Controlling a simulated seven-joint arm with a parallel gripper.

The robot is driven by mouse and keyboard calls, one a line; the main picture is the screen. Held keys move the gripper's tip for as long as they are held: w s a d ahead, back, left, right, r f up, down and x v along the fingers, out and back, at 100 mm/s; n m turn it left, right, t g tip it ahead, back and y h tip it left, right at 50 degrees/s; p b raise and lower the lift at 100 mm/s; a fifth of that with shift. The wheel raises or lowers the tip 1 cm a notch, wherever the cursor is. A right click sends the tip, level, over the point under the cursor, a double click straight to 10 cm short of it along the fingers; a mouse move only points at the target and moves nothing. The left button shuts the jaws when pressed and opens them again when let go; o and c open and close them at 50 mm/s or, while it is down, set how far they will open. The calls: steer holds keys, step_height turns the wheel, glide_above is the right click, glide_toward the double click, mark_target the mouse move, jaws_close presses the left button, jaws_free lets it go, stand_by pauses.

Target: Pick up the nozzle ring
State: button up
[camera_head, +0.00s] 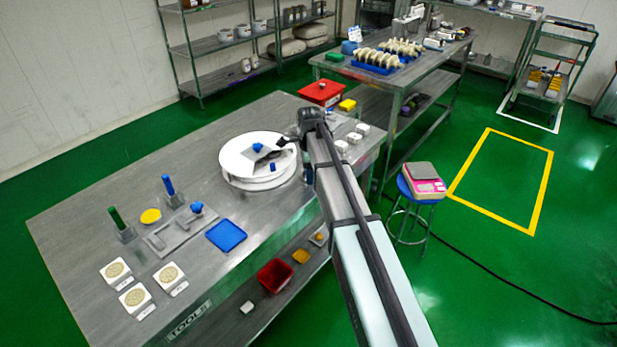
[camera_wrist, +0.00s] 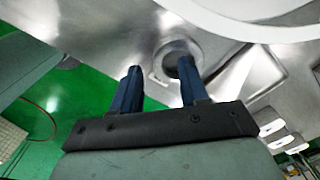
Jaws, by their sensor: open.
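A grey metal ring (camera_wrist: 191,48), which looks like the nozzle ring, lies on the steel table (camera_wrist: 110,28) in the wrist view. Its centre is darker. My gripper (camera_wrist: 159,66) is open, with two dark blue fingers apart and nothing held between them. The right finger overlaps the lower right of the ring in the picture; the left finger is to the left of it. I cannot tell whether either finger touches it. In the head view I cannot make out the ring; my arm covers part of the table there.
A white round turntable (camera_head: 233,170) stands close to my gripper, with a blue-knobbed part on top. Several white blocks (camera_head: 354,138), a red box (camera_head: 321,93) and a yellow block (camera_head: 347,105) are near the table's far right. A blue tray (camera_head: 226,236) lies nearer the front.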

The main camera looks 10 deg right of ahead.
steer(key=shift+f, duration=0.6)
jaws_close()
